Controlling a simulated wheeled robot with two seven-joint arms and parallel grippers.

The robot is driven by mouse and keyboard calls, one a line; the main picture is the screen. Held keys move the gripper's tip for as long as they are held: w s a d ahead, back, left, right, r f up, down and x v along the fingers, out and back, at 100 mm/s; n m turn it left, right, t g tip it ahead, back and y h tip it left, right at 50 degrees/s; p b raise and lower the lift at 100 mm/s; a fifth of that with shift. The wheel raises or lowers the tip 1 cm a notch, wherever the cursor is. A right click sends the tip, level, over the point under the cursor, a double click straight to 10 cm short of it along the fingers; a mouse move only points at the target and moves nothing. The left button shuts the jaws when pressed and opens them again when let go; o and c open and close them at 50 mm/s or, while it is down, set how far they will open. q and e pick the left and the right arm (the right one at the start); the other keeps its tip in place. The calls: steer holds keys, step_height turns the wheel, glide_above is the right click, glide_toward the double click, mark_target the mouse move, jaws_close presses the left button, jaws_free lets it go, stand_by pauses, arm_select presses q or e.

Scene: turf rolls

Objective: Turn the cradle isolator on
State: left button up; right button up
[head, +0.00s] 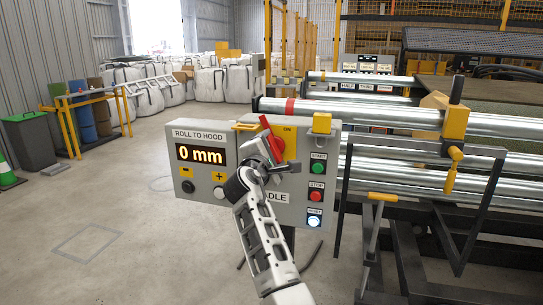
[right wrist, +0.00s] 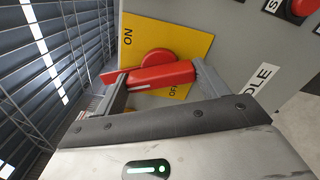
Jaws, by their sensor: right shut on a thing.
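The cradle isolator's red handle (head: 267,127) sits on a yellow plate (head: 291,144) in the middle of the grey control box. In the head view the handle leans up and to the left, beside the ON mark. My right gripper (head: 262,154) reaches up from below and covers the plate's lower left part. In the right wrist view my gripper (right wrist: 160,82) is shut on the red handle (right wrist: 160,75), one finger at each side. ON and part of OFF show on the plate (right wrist: 195,42). My left gripper is not in view.
On the right are a green START button (head: 318,168), a red STOP button (head: 316,196) and a lit RESET button (head: 314,221). Steel rollers (head: 400,115) stand behind.

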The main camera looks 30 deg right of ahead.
arm_select(q)
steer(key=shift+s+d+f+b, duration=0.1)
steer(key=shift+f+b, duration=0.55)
steer(key=shift+b, duration=0.55)
arm_select(e)
steer(key=shift+f+m, duration=0.15)
steer(key=shift+m, duration=2.25)
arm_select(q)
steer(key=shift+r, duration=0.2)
arm_select(e)
steer(key=shift+m, duration=0.3)
steer(key=o, duration=1)
arm_select(q)
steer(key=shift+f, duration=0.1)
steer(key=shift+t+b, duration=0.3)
steer(key=shift+b, duration=0.15)
arm_select(e)
steer(key=v, duration=1.6)
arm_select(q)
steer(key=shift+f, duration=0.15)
